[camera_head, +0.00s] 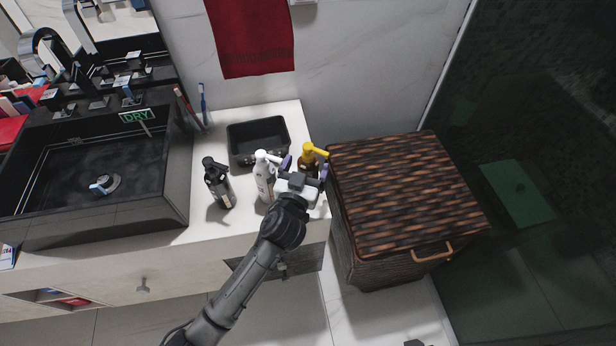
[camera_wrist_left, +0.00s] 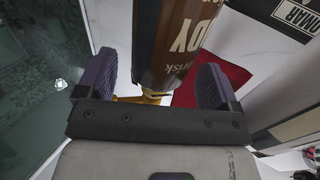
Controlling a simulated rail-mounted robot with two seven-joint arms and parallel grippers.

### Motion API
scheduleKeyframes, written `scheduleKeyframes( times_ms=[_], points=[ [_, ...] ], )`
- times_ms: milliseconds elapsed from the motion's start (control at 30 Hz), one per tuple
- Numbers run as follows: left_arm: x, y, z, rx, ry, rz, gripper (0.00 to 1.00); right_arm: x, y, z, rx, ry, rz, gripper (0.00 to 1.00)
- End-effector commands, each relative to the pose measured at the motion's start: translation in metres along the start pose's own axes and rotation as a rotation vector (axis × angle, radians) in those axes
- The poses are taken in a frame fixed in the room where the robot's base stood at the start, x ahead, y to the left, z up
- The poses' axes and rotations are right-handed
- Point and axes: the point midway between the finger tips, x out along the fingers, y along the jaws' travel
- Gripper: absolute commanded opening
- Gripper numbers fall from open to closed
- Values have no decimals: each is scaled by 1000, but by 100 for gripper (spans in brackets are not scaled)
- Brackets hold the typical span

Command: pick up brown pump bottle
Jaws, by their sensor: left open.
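The brown pump bottle (camera_head: 308,164) has a yellow pump head and stands at the right end of the white counter. My left gripper (camera_head: 304,169) is open at the bottle, its two purple fingers on either side of it. In the left wrist view the brown bottle (camera_wrist_left: 178,45), with white lettering, appears upside down between the open fingers (camera_wrist_left: 155,80). Gaps show between the bottle and both fingers. The gripper hides the bottle's lower part in the head view.
A white pump bottle (camera_head: 263,178) stands close left of my gripper, with a black pump bottle (camera_head: 217,184) farther left. A black tray (camera_head: 240,150) lies behind them. A woven hamper (camera_head: 405,190) stands to the right, and a black sink (camera_head: 170,190) to the left.

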Motion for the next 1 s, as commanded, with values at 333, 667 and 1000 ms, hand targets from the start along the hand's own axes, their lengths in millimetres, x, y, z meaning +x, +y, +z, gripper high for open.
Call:
scheduleKeyframes(
  times_ms=[333, 667, 1000],
  points=[
    [16, 1, 0, -1, 0, 1, 86, 5, 0, 1, 0, 1, 0, 43],
    [16, 1, 0, -1, 0, 1, 66, 4, 0, 1, 0, 2, 0, 43],
    [16, 1, 0, -1, 0, 1, 34, 4, 0, 1, 0, 2, 0, 43]
  ],
)
